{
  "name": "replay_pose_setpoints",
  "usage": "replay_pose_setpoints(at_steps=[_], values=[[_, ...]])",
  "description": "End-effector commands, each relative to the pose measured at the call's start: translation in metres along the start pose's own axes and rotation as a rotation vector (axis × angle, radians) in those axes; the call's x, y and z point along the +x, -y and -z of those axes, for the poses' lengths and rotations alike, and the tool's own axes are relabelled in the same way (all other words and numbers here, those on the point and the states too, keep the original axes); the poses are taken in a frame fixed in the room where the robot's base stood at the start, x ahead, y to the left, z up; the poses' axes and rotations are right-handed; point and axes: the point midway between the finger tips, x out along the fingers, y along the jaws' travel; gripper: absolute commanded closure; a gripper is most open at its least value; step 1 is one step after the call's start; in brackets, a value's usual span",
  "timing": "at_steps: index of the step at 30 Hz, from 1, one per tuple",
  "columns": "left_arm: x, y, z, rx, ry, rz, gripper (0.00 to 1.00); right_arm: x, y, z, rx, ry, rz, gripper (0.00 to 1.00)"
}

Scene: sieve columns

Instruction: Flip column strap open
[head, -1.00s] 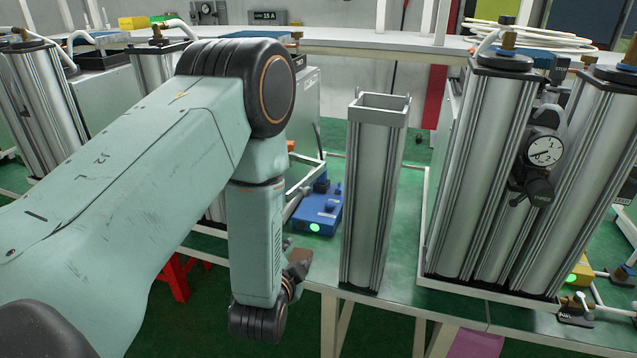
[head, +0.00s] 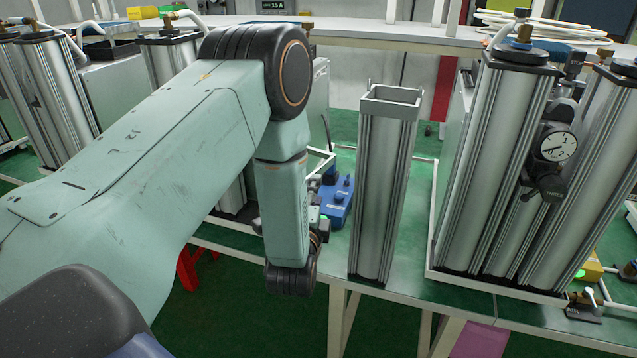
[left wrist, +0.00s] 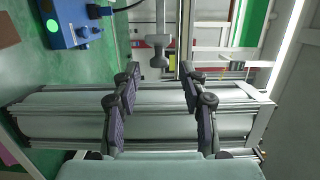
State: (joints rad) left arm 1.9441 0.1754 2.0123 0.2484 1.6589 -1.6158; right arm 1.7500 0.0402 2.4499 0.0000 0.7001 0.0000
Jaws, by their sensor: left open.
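A single silver column (head: 382,190) stands upright on the green bench, right of my left arm. A light grey rectangular frame (head: 392,100) with small upright tabs caps its top; I cannot tell for certain which part is the strap. In the left wrist view the column (left wrist: 160,125) lies sideways across the picture, its framed top (left wrist: 262,118) at the right. In the head view my forearm mostly hides this gripper. My right gripper is not in view.
A blue box with a green light (head: 338,200) sits on the bench left of the column. Taller columns with a pressure gauge (head: 556,146) stand to its right. A white shelf (head: 400,40) crosses behind. Several more columns (head: 50,100) stand at far left.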

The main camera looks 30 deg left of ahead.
Motion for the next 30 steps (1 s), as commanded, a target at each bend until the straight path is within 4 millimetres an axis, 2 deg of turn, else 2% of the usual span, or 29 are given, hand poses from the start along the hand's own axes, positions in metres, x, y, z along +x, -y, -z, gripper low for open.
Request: replay_pose_setpoints(at_steps=[3, 9, 19, 30], values=[[0.019, 0.001, -0.001, -0.001, 0.001, 0.002, 0.57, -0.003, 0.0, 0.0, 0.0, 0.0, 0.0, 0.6], [0.038, 0.0, 0.0, -0.001, -0.002, 0.001, 0.57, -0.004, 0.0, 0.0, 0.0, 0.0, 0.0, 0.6], [0.042, 0.0, 0.0, -0.001, -0.003, -0.002, 0.57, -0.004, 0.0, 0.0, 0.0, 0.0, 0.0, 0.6], [0.041, 0.0, 0.0, -0.001, -0.003, -0.002, 0.87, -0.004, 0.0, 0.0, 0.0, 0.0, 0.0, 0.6]])
